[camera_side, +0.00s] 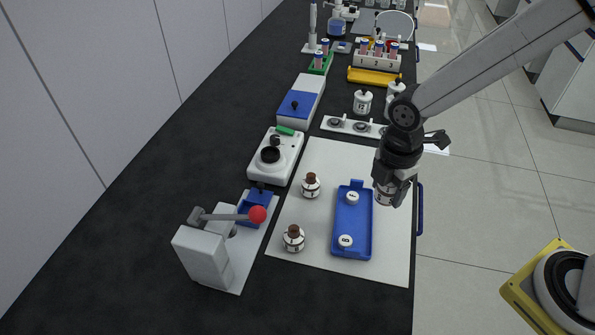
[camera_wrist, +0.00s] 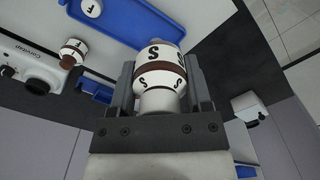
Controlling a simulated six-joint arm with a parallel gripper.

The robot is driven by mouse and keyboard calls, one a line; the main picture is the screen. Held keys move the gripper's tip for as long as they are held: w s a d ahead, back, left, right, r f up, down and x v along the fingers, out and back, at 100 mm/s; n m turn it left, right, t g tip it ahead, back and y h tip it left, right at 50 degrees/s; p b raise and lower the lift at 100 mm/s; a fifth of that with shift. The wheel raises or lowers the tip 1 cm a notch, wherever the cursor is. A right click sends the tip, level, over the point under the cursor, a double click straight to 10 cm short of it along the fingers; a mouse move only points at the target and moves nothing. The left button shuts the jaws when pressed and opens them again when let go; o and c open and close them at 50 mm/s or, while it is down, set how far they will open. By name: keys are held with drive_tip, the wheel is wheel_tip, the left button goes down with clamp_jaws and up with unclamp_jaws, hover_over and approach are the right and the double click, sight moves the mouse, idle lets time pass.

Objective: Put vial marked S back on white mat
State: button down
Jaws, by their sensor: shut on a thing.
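The vial marked S (camera_wrist: 158,58) is between the jaws of my gripper (camera_wrist: 160,90), white with a brown band and black S letters. In the side view the vial (camera_side: 384,194) hangs under my gripper (camera_side: 393,180), near the right edge of the white mat (camera_side: 318,258). My gripper is shut on it, to the right of the blue tray. Whether the vial touches the mat is hard to tell, but it looks held above it.
The blue tray (camera_side: 352,246) on the mat holds two white caps. Two brown-capped vials stand on the mat, one at the middle left (camera_side: 311,187) and one at the front left (camera_side: 294,239). A white device with a red ball lever (camera_side: 257,214) stands left of the mat.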

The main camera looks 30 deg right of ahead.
drive_tip(key=shift+n, duration=0.7)
drive_tip(key=a, duration=0.5)
drive_tip(key=shift+s+a, duration=0.15)
drive_tip(key=shift+a, duration=0.1)
hover_over(302, 215)
drive_tip(key=s, duration=0.1)
drive_tip(key=f, duration=0.8)
drive_tip(key=shift+s+d+f, duration=0.1)
drive_tip(key=shift+d+f, duration=0.15)
drive_tip(key=shift+d, duration=0.05)
drive_tip(key=shift+w+a+f, duration=0.15)
drive_tip(key=shift+w+f, duration=0.2)
drive_tip(key=shift+f, duration=0.05)
drive_tip(key=shift+w+a+f, duration=0.1)
drive_tip(key=shift+w+f, duration=0.15)
drive_tip(key=shift+f, duration=1.6)
